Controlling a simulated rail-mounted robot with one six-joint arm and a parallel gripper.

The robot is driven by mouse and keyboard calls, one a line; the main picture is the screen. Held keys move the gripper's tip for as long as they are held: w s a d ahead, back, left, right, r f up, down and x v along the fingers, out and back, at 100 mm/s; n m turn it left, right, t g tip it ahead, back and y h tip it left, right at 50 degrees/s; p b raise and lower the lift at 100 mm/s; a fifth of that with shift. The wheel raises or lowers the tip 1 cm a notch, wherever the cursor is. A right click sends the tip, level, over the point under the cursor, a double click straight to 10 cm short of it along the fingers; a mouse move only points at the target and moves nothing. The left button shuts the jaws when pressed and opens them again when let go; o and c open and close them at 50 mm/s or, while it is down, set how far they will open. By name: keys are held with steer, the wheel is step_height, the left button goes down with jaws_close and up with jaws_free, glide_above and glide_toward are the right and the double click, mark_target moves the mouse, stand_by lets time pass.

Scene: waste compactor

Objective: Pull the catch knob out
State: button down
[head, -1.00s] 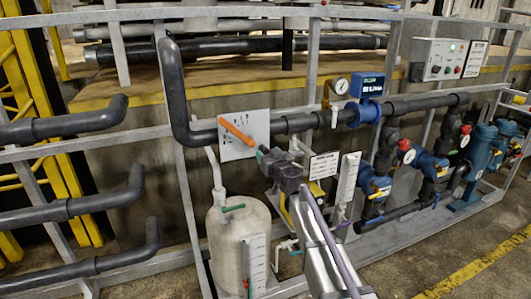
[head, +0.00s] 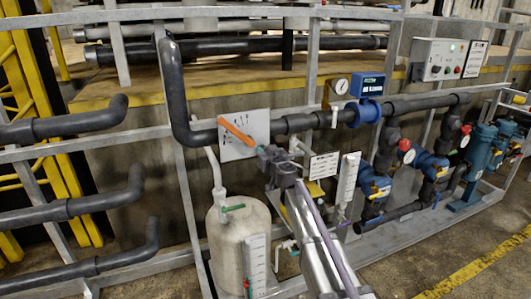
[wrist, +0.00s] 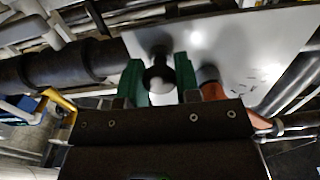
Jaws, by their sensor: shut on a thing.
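The catch knob (wrist: 158,76) is a dark round knob on a short stem against the pale plate (wrist: 215,45). In the wrist view it sits between the two green fingers of my gripper (wrist: 160,70), which are shut on it. In the head view my gripper (head: 264,153) is at the lower right edge of the plate (head: 235,150), and the knob is hidden there. An orange lever (head: 236,132) lies across the plate. Its orange-red end (wrist: 212,88) shows just right of the fingers in the wrist view.
A dark pipe (head: 298,123) runs right from the plate to a blue meter (head: 367,85). A pale tank (head: 238,245) stands below my gripper. A small white sign (head: 324,165) and a clear gauge tube (head: 347,180) are close on the right.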

steer(key=shift+v, duration=0.85)
steer(key=c, duration=0.8)
jaws_free()
steer(key=v, duration=1)
steer(key=shift+s+d, duration=0.2)
steer(key=shift+s, duration=0.15)
